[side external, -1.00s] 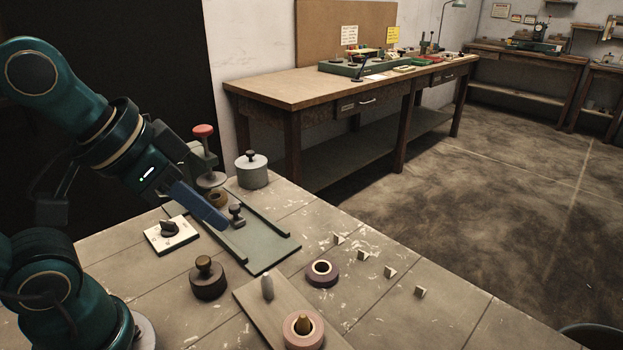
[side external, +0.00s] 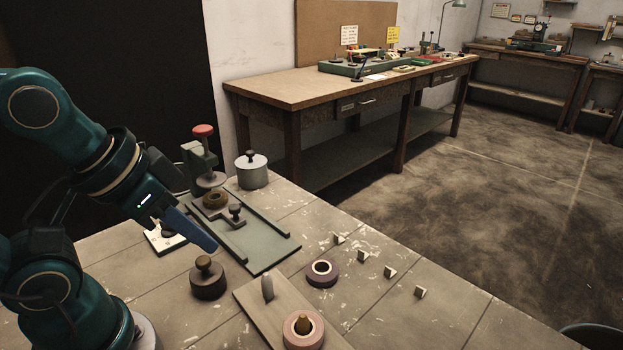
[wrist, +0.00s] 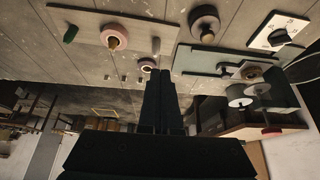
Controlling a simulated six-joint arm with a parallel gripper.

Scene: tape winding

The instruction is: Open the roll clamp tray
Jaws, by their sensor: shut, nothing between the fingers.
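The roll clamp tray, a grey-green plate with two dark rails (side external: 266,259), lies on the bench; it also shows in the wrist view (wrist: 196,62). A dark knob (side external: 236,211) on a bracket stands between the rails. A brown ring (side external: 215,199) sits at the tray's far end, below a clamp with a red knob (side external: 203,130). My gripper (side external: 212,247) is shut and empty, its fingertips just left of the near rail, apart from the knob. The fingers also show in the wrist view (wrist: 159,74). The far left of the tray is partly hidden by my arm.
A dial plate (wrist: 277,32) is partly hidden behind my gripper in the side view. A dark brass-knobbed weight (side external: 208,279) stands close to the fingertips. A purple roll (side external: 322,273), a board with a pink roll (side external: 303,330) and a grey canister (side external: 252,170) stand around.

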